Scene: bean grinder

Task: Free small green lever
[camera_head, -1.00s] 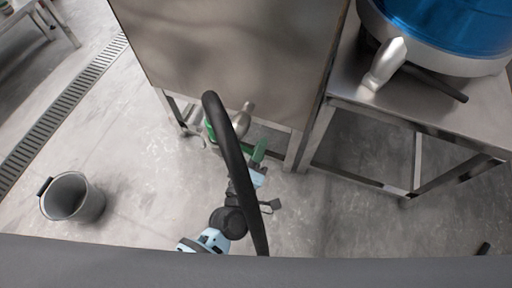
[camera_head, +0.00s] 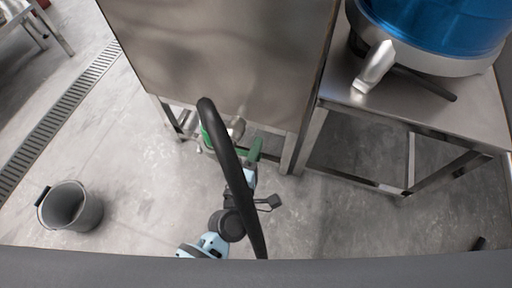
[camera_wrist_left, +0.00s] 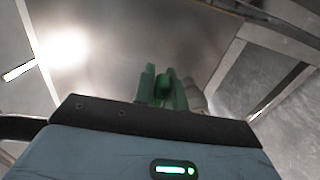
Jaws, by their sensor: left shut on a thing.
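My left gripper (camera_head: 255,150) has green fingers and is low at the lower edge of the large metal cabinet (camera_head: 225,55), partly behind a black hose. In the left wrist view its fingers (camera_wrist_left: 163,92) point at the cabinet and are shut on a small green lever (camera_wrist_left: 164,80), seen between them. In the head view, a green part (camera_head: 206,136) and a silver spout (camera_head: 237,128) show under the cabinet, left of the gripper. The black hose hides much of where the gripper meets the lever. My right gripper is not in view.
A metal table (camera_head: 440,115) with a blue-topped machine (camera_head: 440,25) stands at the right. A grey bucket (camera_head: 72,207) stands on the floor at the left, near a floor drain (camera_head: 55,125). The floor between bucket and cabinet is clear.

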